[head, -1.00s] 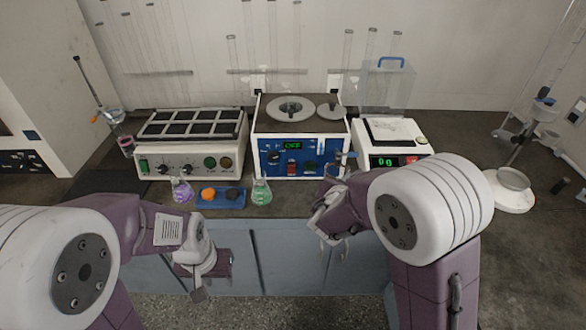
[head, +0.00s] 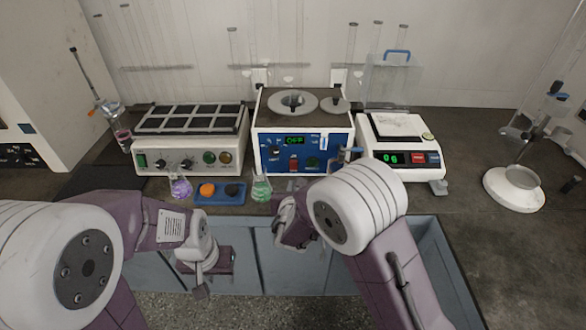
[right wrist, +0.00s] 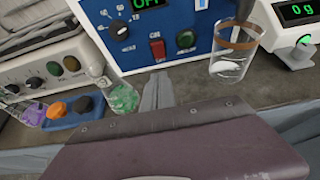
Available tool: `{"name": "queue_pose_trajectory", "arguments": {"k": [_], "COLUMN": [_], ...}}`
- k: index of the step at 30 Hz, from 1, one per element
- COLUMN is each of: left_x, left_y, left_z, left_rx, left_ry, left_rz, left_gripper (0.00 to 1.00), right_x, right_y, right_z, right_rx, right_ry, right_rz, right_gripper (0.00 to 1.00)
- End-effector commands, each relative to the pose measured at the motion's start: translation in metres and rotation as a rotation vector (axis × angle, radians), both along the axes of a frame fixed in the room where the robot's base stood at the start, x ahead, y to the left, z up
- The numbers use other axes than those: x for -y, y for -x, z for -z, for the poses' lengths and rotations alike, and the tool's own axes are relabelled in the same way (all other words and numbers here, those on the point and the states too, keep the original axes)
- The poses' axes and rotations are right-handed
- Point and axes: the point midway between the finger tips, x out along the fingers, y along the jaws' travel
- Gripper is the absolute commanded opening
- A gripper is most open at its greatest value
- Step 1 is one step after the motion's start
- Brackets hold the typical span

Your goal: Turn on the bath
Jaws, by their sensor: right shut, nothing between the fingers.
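The bath (head: 303,140) is a white box with a blue front panel and round grey lids on top, at the back of the bench. Its green display reads OFF. A red rocker switch (head: 293,165) sits low on the panel; it also shows in the right wrist view (right wrist: 158,49), with a dial to its left. My right gripper (right wrist: 160,80) is shut and empty, its fingertips just below the red switch in that view; I cannot tell whether they touch the panel. My left gripper (head: 200,285) hangs low at the bench front, its jaws unclear.
A green flask (head: 261,188) stands in front of the bath, left of my right fingers. A glass beaker (right wrist: 231,55) stands right of them. A blue tray (head: 220,198) and purple flask (head: 180,186) are further left. A block heater (head: 190,140) and a balance (head: 402,145) flank the bath.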

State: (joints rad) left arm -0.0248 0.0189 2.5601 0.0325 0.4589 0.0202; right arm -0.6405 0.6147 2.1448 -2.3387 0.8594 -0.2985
Motion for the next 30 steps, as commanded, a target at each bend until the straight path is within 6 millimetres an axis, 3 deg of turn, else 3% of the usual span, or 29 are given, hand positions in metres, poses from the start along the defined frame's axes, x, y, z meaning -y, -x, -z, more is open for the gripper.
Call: {"name": "queue_pose_trajectory", "arguments": {"k": [8, 13, 18, 27, 30], "left_x": [0.0, 0.0, 0.0, 0.0, 0.0], "left_y": [0.0, 0.0, 0.0, 0.0, 0.0], "left_z": [-0.003, -0.012, -0.014, -0.014, -0.024], "left_rx": [0.0, 0.0, 0.0, 0.0, 0.0], "left_ry": [0.0, 0.0, 0.0, 0.0, 0.0], "left_rz": [0.0, 0.0, 0.0, 0.0, 0.0], "left_gripper": [0.36, 0.36, 0.36, 0.36, 0.36], "right_x": [0.002, 0.001, 0.001, 0.001, 0.001], "right_y": [-0.055, -0.08, -0.091, -0.091, -0.094], "right_z": [0.025, 0.012, 0.009, 0.01, 0.004], "right_rx": [-0.001, 0.001, 0.001, 0.0, -0.019], "right_ry": [0.0, -0.001, -0.001, 0.0, 0.002], "right_rz": [0.003, 0.002, 0.001, 0.0, 0.004], "right_gripper": [0.0, 0.0, 0.0, 0.0, 0.0]}}
